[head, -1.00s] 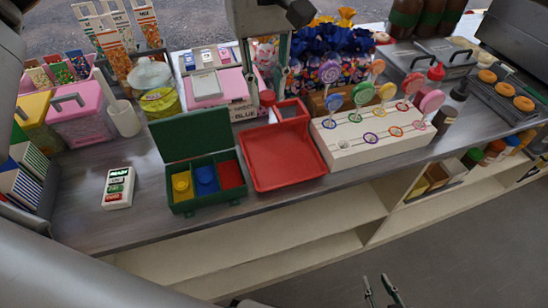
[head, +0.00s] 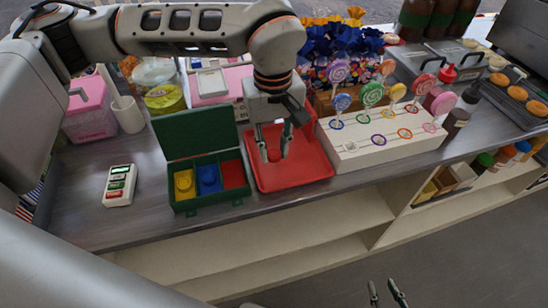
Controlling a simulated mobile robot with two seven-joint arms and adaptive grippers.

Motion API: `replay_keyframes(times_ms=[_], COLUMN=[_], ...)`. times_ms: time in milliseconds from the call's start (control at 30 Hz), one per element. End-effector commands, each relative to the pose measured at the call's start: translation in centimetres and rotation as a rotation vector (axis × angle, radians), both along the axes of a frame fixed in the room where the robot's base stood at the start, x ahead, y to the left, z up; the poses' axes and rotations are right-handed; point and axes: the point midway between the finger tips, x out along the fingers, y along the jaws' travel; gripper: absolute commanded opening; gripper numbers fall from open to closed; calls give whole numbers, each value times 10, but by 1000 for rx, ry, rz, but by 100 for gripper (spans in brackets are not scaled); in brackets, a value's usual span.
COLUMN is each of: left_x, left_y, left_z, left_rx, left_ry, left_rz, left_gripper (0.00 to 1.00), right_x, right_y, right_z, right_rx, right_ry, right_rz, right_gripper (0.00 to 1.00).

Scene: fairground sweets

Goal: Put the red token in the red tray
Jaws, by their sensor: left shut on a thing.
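The red tray (head: 312,178) lies on the counter right of the green box, with its back part hidden behind my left arm. My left gripper (head: 273,152) points down over the tray, shut on the red token (head: 274,156), which shows between its fingertips. I cannot tell whether the token touches the tray floor. My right gripper (head: 386,292) is at the bottom edge, well below the counter, with its fingers apart and empty.
The open green box (head: 205,208) holds a yellow piece (head: 184,184), a blue piece (head: 208,180) and a bare red compartment (head: 232,174). A white lollipop stand (head: 375,152) is close on the tray's right. A white button panel (head: 118,185) lies at left.

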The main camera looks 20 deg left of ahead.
Motion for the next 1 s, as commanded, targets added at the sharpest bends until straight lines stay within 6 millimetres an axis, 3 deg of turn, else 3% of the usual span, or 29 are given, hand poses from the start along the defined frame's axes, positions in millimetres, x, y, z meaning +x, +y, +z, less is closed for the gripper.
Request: replay_keyframes(times_ms=[267,633,667,700,1000], left_x=[-1,0,0,0,0], left_y=[0,0,0,0,0], left_z=[-37,-40,-40,-40,-39], left_rx=[0,1,0,0,0], left_ry=[4,3,2,1,1], left_rz=[0,0,0,0,0], left_gripper=[11,11,25,29,29], right_x=[-2,-2,-2,-2,-2], right_y=[-1,-1,-1,-1,-1], right_z=[-6,-6,-6,-6,-5], right_rx=[-4,-5,-5,-5,-5], right_ry=[6,6,6,5,4], right_rz=[2,1,1,1,2], right_gripper=[28,28,28,28,28])
